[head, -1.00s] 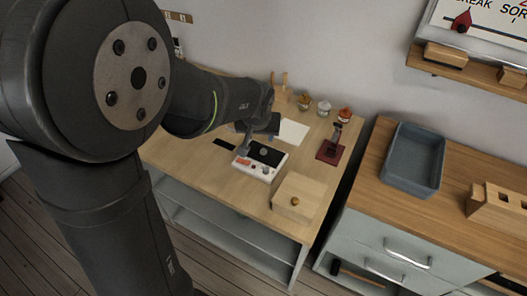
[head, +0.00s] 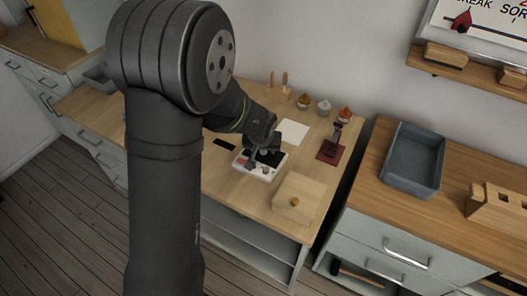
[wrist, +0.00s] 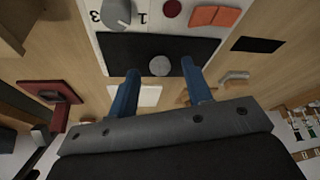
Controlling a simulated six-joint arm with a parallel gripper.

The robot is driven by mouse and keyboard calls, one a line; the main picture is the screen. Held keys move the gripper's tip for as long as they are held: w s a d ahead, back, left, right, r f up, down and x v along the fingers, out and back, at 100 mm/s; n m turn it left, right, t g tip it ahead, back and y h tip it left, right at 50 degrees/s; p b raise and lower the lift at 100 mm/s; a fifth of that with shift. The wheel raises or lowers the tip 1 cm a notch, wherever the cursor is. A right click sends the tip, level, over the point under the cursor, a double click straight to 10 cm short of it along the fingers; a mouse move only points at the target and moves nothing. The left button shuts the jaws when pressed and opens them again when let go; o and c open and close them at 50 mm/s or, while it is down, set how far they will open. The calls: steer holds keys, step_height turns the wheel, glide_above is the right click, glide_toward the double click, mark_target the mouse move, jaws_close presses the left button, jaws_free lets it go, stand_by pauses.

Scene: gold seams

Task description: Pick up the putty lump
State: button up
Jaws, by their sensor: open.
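The putty lump (wrist: 160,66) looks like a small round grey piece on the black pad (wrist: 125,50) of a white device (wrist: 92,18) in the wrist view. My gripper (wrist: 160,76) is open, with its blue fingers apart. In the picture the lump appears between the two fingertips; the height gap is hard to judge. In the head view my gripper (head: 262,157) is over the white device (head: 262,174) on the wooden table, and the lump is hard to make out behind it.
A wooden box with a knob (head: 300,195) stands right of the device. A dark red stand (head: 332,150), a white sheet (head: 292,132) and several small jars (head: 324,107) lie behind. A black strip (head: 225,144) lies to the left. A grey bin (head: 414,160) sits on the right cabinet.

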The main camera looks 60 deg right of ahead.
steer(key=shift+d+f, duration=0.1)
steer(key=shift+f, duration=0.1)
jaws_close()
stand_by(0.3)
